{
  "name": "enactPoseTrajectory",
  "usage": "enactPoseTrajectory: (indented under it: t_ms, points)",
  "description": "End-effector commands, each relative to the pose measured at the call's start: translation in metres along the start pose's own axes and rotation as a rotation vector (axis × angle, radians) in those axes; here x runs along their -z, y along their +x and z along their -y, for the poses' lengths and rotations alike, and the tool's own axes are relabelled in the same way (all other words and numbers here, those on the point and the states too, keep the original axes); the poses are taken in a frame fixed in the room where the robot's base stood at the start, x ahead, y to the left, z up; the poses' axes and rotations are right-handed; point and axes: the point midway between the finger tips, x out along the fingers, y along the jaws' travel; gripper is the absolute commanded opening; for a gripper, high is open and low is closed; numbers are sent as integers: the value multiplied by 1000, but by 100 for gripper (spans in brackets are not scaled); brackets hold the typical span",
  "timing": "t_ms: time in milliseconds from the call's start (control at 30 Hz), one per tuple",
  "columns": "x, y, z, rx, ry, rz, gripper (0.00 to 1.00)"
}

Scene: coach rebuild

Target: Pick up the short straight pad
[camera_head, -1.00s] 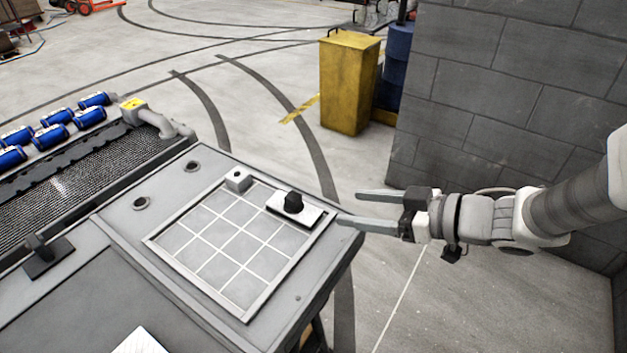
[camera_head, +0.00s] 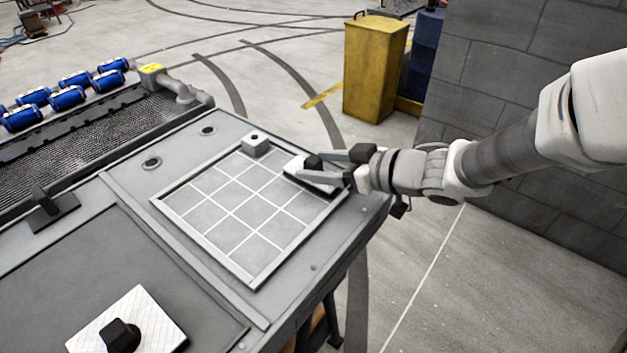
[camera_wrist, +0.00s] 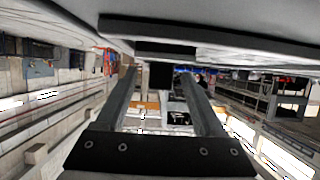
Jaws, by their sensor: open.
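A short white rectangular pad (camera_head: 293,163) with a black knob (camera_head: 313,161) lies at the back right of the gridded tray (camera_head: 203,243). My gripper (camera_head: 311,164) is open and reaches in level from the right, with a finger on each side of the knob. In the wrist view the two fingers (camera_wrist: 160,74) are spread, with the dark knob (camera_wrist: 159,76) between their tips and a gap to each side. That view looks upside down, with pale flat surfaces along the top. The lower finger hides part of the pad in the head view.
A small grey block (camera_head: 256,146) with a hole sits at the tray's back corner. Another white pad (camera_head: 155,310) with a black knob lies at the front left. A yellow bin (camera_head: 374,68) and grey wall (camera_head: 520,120) lie beyond.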

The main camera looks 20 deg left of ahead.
Motion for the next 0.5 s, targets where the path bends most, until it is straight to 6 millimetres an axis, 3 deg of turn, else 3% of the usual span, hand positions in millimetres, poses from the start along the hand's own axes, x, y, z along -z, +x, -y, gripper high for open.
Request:
enactPoseTrajectory:
  t_ms: [133,400,500]
  points:
    - [-1,16,1,2,0,-1,70]
    - [1,18,1,1,1,0,70]
    - [1,18,1,1,0,0,52]
